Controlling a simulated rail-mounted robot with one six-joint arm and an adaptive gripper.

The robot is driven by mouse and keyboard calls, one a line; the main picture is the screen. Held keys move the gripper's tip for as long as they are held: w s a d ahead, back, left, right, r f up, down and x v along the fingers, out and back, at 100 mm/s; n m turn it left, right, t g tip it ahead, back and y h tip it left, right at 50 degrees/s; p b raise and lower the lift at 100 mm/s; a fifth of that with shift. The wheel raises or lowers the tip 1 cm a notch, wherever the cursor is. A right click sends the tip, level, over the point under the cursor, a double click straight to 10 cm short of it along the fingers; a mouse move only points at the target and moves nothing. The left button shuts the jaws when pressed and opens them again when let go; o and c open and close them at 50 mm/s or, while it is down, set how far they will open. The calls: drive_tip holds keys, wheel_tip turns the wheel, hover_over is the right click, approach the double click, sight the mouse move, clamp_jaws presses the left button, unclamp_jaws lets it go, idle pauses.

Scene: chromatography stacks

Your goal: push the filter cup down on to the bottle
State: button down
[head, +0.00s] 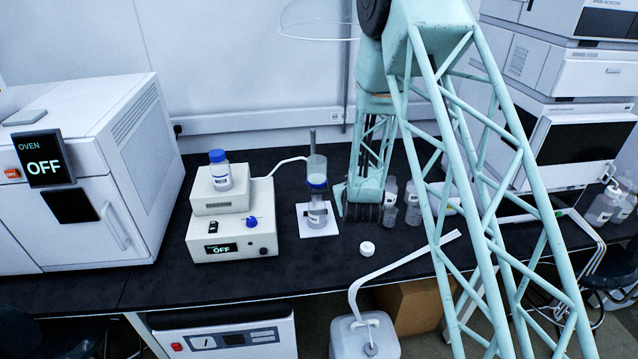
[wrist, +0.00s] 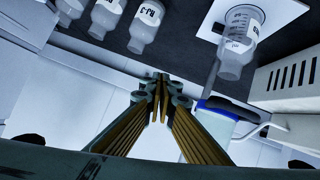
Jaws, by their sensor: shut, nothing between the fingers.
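The filter cup (head: 317,170), clear with a blue collar, stands upright above the bottle (head: 317,214) on a white square pad. In the head view my arm comes down just right of the cup; the fingertips cannot be made out.
A hose runs from the pump box (head: 232,237), display OFF, to the cup. A blue-capped bottle (head: 220,170) stands on it. Several small bottles (head: 413,204) stand right of my arm. A white cap (head: 367,248) lies in front. The oven (head: 85,170) is at left.

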drive_tip(key=s+a+r+m+g+p, duration=0.1)
drive_tip(key=s+a+r+g+p, duration=0.2)
drive_tip(key=r, duration=0.6)
drive_tip(key=g+y+p, duration=0.1)
drive_tip(key=g+p, duration=0.2)
drive_tip(key=p, duration=0.1)
approach(319, 175)
drive_tip(key=s+r, duration=0.3)
drive_tip(key=s, duration=0.1)
drive_tip(key=shift+d+f, duration=0.1)
drive_tip(key=b+x, duration=0.3)
drive_tip(key=x, duration=0.7)
drive_tip(key=shift+w+f+b, duration=0.15)
drive_tip(key=shift+w+b, duration=0.05)
drive_tip(key=shift+b, duration=0.2)
drive_tip(key=shift+s+f+b, duration=0.25)
drive_tip(key=shift+f+b, duration=0.3)
drive_tip(key=shift+f, duration=0.35)
drive_tip(key=shift+s+f+b, duration=0.2)
drive_tip(key=shift+f+b, duration=0.35)
drive_tip(key=shift+f, duration=0.3)
